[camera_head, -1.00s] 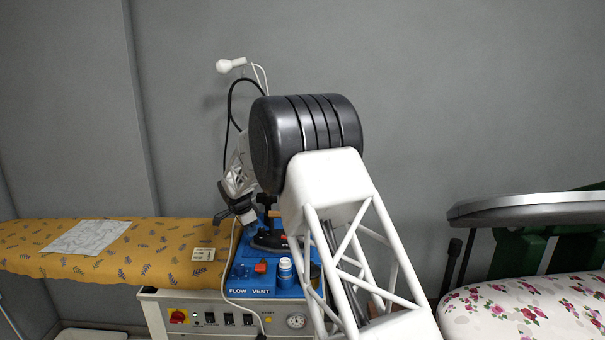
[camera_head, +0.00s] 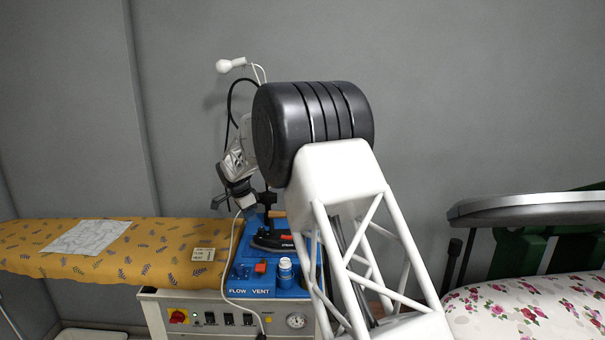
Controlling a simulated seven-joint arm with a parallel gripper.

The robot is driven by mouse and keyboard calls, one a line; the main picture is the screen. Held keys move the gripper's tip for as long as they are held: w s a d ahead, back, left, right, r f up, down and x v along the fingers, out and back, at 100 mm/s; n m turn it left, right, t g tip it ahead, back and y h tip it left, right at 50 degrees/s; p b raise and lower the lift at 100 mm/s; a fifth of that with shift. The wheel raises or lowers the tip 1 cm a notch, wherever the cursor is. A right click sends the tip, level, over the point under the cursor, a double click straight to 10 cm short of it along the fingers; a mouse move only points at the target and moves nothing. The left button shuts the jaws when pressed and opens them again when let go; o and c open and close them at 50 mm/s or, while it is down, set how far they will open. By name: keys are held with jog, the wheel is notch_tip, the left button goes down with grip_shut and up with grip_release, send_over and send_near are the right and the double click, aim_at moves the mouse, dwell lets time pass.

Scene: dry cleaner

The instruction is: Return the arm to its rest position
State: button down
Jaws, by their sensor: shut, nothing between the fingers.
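My arm rises from the lower right with a white lattice link and a large black joint, in front of the blue ironing station. My gripper (camera_head: 222,204) is small and partly hidden behind the black joint. It hangs in the air at the left of that joint, fingers pointing down and left, above the right end of the yellow ironing board. It looks shut, and nothing shows between its fingers.
A yellow patterned ironing board (camera_head: 135,266) with a white sheet (camera_head: 86,237) extends left. The blue panel (camera_head: 268,279) carries a dark iron (camera_head: 272,241) and a white-capped bottle (camera_head: 285,267). A floral board (camera_head: 520,308) under a grey press lid (camera_head: 530,210) stands right. The upper left is clear.

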jog(key=s+d+r+n, duration=0.2)
jog(key=s+d+r, duration=0.4)
jog(key=s+d, duration=0.25)
jog(key=s+d+r+n+y, duration=0.1)
jog(key=s+d+r+n, duration=0.1)
jog(key=s+d+r, duration=0.55)
jog(key=s+d+r+n, duration=0.2)
jog(key=s+d+r, duration=0.2)
jog(key=s+d, duration=0.6)
jog(key=s+d+f+n, duration=0.2)
jog(key=s+d, duration=0.1)
jog(key=s, duration=1)
jog(key=s+d+f+n, duration=0.2)
jog(key=s+d, duration=0.2)
jog(key=s, duration=0.8)
jog(key=s+d+f+n+t+y, duration=0.1)
jog(key=s+d, duration=0.3)
jog(key=s, duration=0.9)
jog(key=shift+s+f+n, duration=0.35)
jog(key=shift+f+n, duration=0.05)
jog(key=shift+f, duration=0.1)
jog(key=shift+w, duration=0.1)
